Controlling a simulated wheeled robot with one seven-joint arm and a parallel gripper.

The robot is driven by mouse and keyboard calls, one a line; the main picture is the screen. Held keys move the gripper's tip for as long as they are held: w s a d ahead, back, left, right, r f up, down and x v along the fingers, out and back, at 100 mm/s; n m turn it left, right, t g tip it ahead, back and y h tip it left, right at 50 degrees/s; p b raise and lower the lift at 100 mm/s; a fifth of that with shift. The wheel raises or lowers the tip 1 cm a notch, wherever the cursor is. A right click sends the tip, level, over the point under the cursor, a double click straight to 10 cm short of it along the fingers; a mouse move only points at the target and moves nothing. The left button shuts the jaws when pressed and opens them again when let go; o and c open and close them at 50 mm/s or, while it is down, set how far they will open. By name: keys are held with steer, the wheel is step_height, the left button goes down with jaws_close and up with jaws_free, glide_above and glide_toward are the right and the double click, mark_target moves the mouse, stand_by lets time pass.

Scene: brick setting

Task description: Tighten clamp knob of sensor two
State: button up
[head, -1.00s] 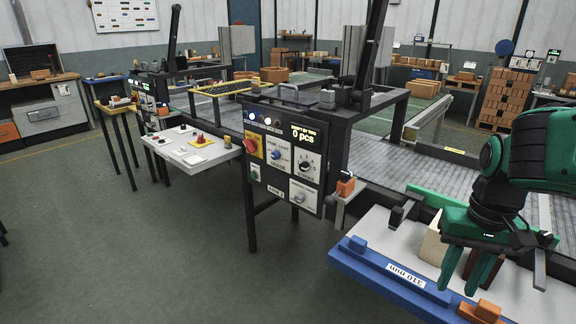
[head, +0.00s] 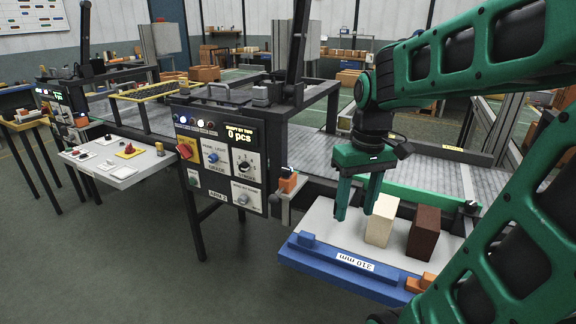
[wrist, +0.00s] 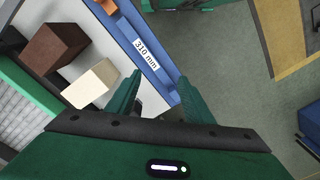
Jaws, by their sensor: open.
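My gripper (head: 356,212) hangs fingers-down over the left part of the blue-edged tray, left of a cream block. It is open with nothing between the fingers. In the wrist view its two fingers (wrist: 160,76) stand apart over the blue edge. An orange-topped device (head: 288,183) on a small bracket stands right of the control panel, left of my gripper and apart from it. I cannot tell whether this is sensor two. No clamp knob can be made out for certain. The control panel (head: 220,160) carries round knobs, a red switch and a display reading 0 pcs.
The blue rail (head: 345,268) labelled 310 mm edges the tray. The cream block (head: 381,220) and a dark brown block (head: 423,232) stand on the tray. An orange piece (head: 418,283) sits at the rail's right end. A grey conveyor (head: 330,150) runs behind. Floor in front is clear.

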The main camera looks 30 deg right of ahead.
steer(key=w+r+n+y, duration=0.3)
steer(key=w+n, duration=0.6)
steer(key=w, duration=1.1)
steer(key=n+t+y, duration=0.1)
steer(key=n, duration=0.7)
glide_toward(285, 168)
steer(key=x, duration=0.8)
steer(key=shift+s+f, duration=0.1)
steer(key=shift+c, duration=0.5)
